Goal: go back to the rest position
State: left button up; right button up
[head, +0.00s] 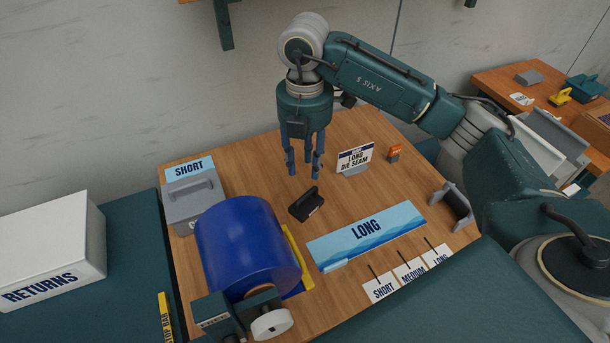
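My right arm reaches in from the right. Its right gripper (304,170) hangs fingers down over the wooden table (245,165), with its fingers apart and nothing between them. A small black block-like tool (306,204) lies on the table just below and in front of the fingertips; a gap shows between them. A blue and white panel marked LONG (366,236) lies on the table to the right of the black tool. My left gripper is not in view.
A blue roll (247,245) and a grey SHORT box (193,203) stand at the left. A LONG DIE SEAM sign (356,160) and an orange item (394,153) stand behind. A dark holder (456,207) is at the right edge. A white RETURNS box (55,250) stands far left.

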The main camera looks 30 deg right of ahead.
jog(key=shift+r, duration=0.35)
